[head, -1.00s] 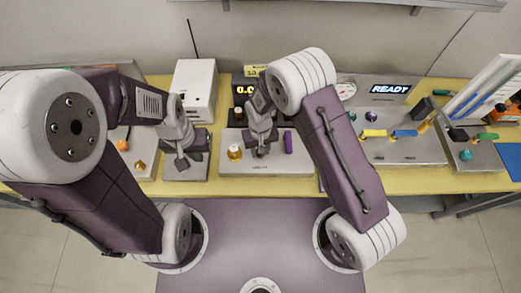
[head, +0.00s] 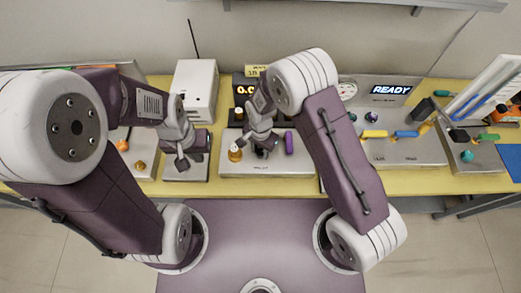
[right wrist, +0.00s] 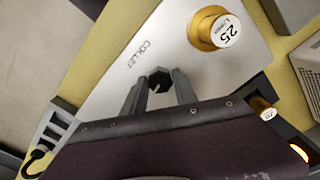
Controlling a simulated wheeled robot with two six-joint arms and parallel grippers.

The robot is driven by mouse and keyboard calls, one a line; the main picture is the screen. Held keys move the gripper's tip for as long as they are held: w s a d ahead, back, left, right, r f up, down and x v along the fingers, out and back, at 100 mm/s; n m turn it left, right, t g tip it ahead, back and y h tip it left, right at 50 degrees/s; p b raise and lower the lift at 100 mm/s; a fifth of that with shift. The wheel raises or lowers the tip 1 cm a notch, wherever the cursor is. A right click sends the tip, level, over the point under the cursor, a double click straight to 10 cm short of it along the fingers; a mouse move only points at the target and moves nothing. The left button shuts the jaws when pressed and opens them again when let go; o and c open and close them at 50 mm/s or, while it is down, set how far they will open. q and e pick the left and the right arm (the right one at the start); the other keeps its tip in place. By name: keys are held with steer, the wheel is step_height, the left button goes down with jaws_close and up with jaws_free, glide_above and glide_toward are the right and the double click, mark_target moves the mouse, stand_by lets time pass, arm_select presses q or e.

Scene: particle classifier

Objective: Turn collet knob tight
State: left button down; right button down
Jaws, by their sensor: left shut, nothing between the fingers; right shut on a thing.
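The collet knob (right wrist: 158,77) is a small dark, many-sided knob on the metal plate (right wrist: 205,72) marked COLLET. In the right wrist view my right gripper (right wrist: 159,88) has one finger on each side of the knob and is shut on it. In the head view my right gripper (head: 264,151) is over the collet plate (head: 232,168) and hides the knob. My left gripper (head: 183,163) is shut and empty over the metal block to the left, apart from the collet plate.
A gold cylinder (head: 235,153) labelled 25 in the right wrist view (right wrist: 208,28) stands beside the knob. A purple cylinder (head: 289,143) stands to its right. A white box (head: 194,88) is behind. A READY display panel (head: 391,90) is at right.

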mark_target(261, 151)
steer(key=shift+w+a+r+m, duration=0.15)
steer(key=shift+w+m, duration=0.1)
steer(key=shift+m, duration=0.25)
stand_by(0.3)
steer(key=c, duration=1.1)
jaws_free()
steer(key=shift+o, duration=0.7)
steer(key=shift+s, duration=0.1)
step_height(261, 151, up, 9)
steer(key=b, duration=0.1)
steer(key=shift+d, duration=0.2)
